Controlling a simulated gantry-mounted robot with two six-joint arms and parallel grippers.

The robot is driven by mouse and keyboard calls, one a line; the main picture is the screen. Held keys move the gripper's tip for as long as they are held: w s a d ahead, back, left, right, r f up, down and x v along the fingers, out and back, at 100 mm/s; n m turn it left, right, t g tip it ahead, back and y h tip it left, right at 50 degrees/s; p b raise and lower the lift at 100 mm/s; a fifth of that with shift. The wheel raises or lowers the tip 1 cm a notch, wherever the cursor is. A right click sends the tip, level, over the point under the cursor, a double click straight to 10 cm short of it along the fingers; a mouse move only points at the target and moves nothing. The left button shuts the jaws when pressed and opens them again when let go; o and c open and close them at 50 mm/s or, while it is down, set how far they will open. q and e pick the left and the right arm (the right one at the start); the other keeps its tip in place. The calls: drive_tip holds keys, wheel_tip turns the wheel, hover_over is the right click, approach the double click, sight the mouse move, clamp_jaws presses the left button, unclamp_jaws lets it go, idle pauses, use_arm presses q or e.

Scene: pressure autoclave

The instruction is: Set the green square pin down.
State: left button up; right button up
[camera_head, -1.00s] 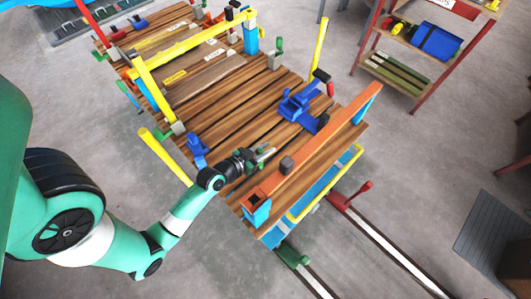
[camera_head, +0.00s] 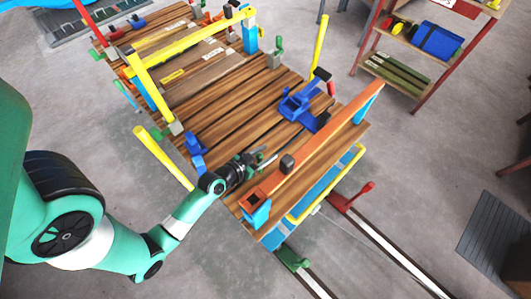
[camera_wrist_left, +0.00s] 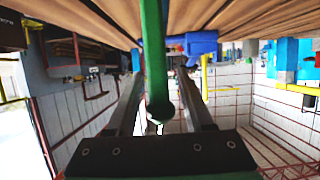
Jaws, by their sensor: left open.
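My left gripper (camera_head: 264,157) is low over the near end of the wooden table, beside the long orange bar. It is open. In the left wrist view its two fingers (camera_wrist_left: 158,100) stand apart, and a green bar (camera_wrist_left: 154,60) with a rounded end shows between them, apparently the green pin. Clear gaps show on both sides of the bar. In the head view only a small bit of green shows at the gripper, so I cannot tell how the pin rests on the boards. My right gripper is not in view.
The wooden table (camera_head: 238,101) holds a blue clamp (camera_head: 298,103) beyond my gripper and a smaller blue part (camera_head: 195,146) to its left. The orange bar (camera_head: 318,142) with a dark knob runs along the near right side. Bare boards lie between.

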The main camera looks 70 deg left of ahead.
use_arm(q)
drive_tip(key=v, duration=1.2)
drive_tip(key=shift+r, duration=0.2)
